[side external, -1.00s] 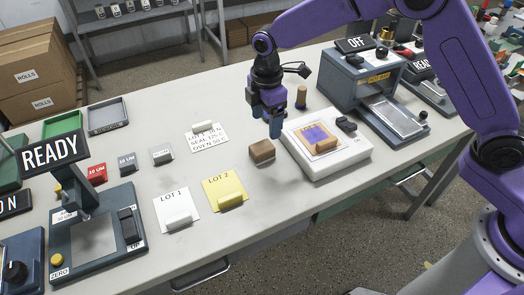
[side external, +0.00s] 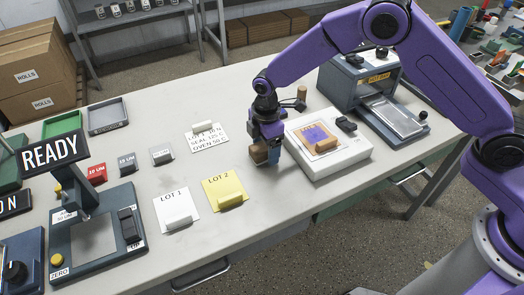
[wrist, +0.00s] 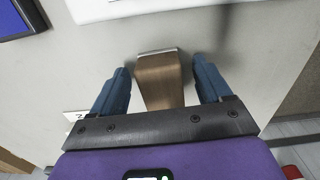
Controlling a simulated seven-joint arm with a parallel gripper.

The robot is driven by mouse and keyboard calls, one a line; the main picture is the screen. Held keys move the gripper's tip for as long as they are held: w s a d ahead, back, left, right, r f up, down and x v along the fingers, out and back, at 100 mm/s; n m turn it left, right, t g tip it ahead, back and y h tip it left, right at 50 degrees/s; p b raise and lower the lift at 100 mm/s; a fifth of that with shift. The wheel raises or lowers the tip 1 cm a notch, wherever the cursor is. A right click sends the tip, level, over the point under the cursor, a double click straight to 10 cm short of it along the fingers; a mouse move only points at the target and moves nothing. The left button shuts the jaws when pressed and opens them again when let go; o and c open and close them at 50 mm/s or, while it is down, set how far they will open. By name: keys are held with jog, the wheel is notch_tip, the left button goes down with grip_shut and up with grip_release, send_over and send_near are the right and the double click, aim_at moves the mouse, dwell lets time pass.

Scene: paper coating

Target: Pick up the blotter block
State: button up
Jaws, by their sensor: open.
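The blotter block (side external: 259,153) is a small brown wooden block on the light table, left of the white flat device. In the wrist view the block (wrist: 159,80) lies between the two blue fingers, with visible space on both sides. My gripper (side external: 265,152) is open and lowered over the block. In the wrist view my gripper (wrist: 160,85) straddles the block, and the fingers do not appear to touch it. In the side view the gripper hides part of the block.
A white device (side external: 328,160) with a brown piece on its purple-and-tan top stands close on the right. A yellow LOT 2 card (side external: 222,188) and a white LOT 1 card (side external: 172,213) lie to the left. A grey-blue machine (side external: 345,85) stands behind right.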

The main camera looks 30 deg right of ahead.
jog(key=c, duration=1.1)
jog(key=shift+r, duration=0.1)
jog(key=shift+r, duration=0.4)
notch_tip(320, 180, up, 2)
jog(key=shift+r, duration=0.1)
jog(key=s+d+r, duration=0.2)
jog(key=s+r, duration=0.1)
jog(key=s, duration=0.1)
jog(key=s+d+r, duration=0.2)
jog(key=s+r, duration=0.1)
jog(key=s, duration=0.1)
jog(key=s+d+r, duration=0.2)
jog(key=s+r, duration=0.2)
jog(key=shift+s+d, duration=0.15)
jog(key=shift+d, duration=0.25)
